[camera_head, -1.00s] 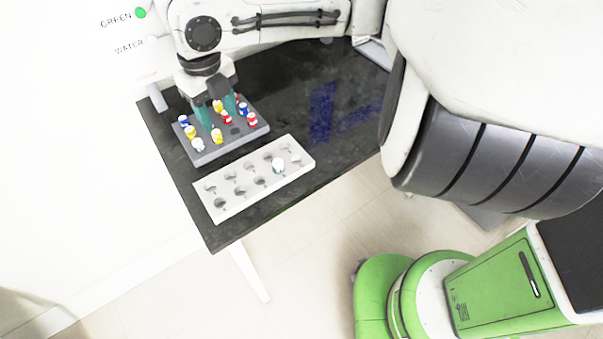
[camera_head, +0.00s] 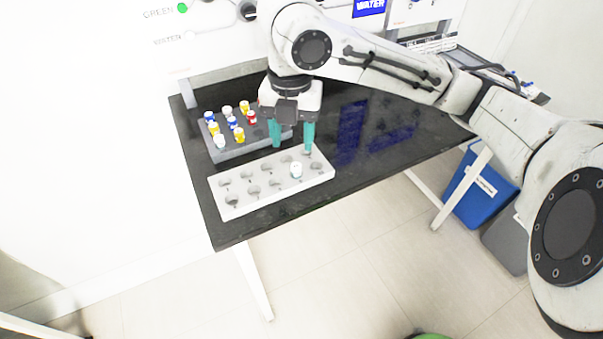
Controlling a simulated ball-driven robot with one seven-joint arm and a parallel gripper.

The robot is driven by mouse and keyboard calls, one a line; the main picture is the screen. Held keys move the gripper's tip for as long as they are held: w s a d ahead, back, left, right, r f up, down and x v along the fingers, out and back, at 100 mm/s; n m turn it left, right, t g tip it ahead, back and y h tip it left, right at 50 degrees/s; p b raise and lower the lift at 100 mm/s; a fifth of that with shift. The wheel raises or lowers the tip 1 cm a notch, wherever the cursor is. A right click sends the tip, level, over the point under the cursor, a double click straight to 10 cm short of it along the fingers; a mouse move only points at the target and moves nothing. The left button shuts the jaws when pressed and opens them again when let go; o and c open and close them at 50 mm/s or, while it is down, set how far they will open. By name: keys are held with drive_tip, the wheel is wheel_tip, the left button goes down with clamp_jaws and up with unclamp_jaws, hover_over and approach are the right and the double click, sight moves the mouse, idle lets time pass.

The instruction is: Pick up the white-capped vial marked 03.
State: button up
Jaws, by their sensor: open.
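Another pale, white-topped vial (camera_head: 219,142) stands at the front left corner of the dark grey rack (camera_head: 228,154). Any number on either vial is too small to read. My gripper (camera_head: 292,149) points down with its two teal fingers apart and nothing between them. It is at the right end of the grey rack, over or just behind the white rack's back edge. Part of the grey rack is hidden behind the gripper.
Several vials with blue, yellow and red colours (camera_head: 239,134) stand in the grey rack. The black table (camera_head: 375,140) is clear to the right. A labelled panel stands behind it. A blue bin (camera_head: 482,192) is on the floor at right.

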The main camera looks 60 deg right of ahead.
sight(296, 166)
drive_tip(key=f, duration=0.3)
drive_tip(key=s+f, duration=0.1)
drive_tip(key=f, duration=0.1)
drive_tip(key=shift+a+f, duration=0.15)
drive_tip(key=shift+f, duration=0.1)
drive_tip(key=shift+w+f, duration=0.1)
drive_tip(key=shift+f, duration=0.55)
clamp_jaws()
